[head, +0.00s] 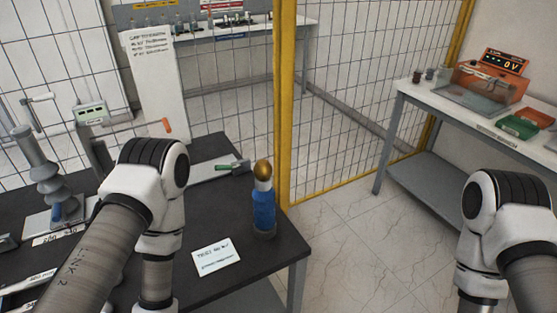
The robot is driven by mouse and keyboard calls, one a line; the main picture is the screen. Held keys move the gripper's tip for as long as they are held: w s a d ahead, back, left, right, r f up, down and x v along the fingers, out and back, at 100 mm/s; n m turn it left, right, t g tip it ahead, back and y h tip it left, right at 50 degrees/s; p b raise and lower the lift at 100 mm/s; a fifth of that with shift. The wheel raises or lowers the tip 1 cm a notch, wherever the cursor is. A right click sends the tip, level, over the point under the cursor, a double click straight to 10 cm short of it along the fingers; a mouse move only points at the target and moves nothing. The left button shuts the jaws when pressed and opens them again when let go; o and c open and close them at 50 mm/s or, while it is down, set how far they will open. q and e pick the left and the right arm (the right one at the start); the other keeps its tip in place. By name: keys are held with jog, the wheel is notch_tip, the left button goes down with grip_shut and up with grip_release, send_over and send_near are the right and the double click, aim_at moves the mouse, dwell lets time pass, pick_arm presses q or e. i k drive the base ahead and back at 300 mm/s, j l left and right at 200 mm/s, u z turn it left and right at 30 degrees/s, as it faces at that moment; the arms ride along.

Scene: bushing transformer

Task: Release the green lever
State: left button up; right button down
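A small part with a green handle (222,167) lies on the dark table, behind and left of the blue bottle, with a grey end at its right. I cannot tell for sure whether it is the green lever. My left arm crosses the left of the head view, in front of the table, and runs down out of the bottom edge. My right arm is at the lower right, over the floor. Both grippers are outside the frame, so whether they hold anything is hidden.
The dark table (275,250) carries a blue bottle with a gold top (263,205), a white card (216,257), a grey ribbed bushing (40,165) and an orange-tipped arm (167,126). A yellow post (284,100) and mesh fence stand behind. A white bench (450,110) is at right.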

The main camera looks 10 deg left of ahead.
aim_at(238, 168)
jog(key=i+l+z, duration=0.3)
jog(key=l+z, duration=0.2)
jog(key=i+l+z, duration=0.65)
jog(key=i+z, duration=0.15)
jog(key=z, duration=0.15)
jog(key=i+u, duration=0.35)
jog(key=i+l+u, duration=0.1)
jog(key=i+u, duration=0.3)
jog(key=i+l+u, duration=0.15)
jog(key=u, duration=0.2)
jog(key=i+u, duration=0.15)
jog(key=u, duration=0.3)
jog(key=i+u, duration=0.1)
jog(key=u, duration=0.4)
jog(key=i+u, duration=0.15)
jog(key=u, duration=0.3)
jog(key=i+l+u, duration=0.1)
jog(key=u, duration=0.35)
jog(key=i+l+u, duration=0.1)
jog(key=u, duration=0.35)
jog(key=i+l+u, duration=0.1)
jog(key=u, duration=0.4)
jog(key=l+u, duration=0.3)
jog(key=u, duration=0.15)
jog(key=i+l+u, duration=0.2)
jog(key=u, duration=0.15)
jog(key=i+l+u, duration=0.1)
jog(key=l+u, duration=0.3)
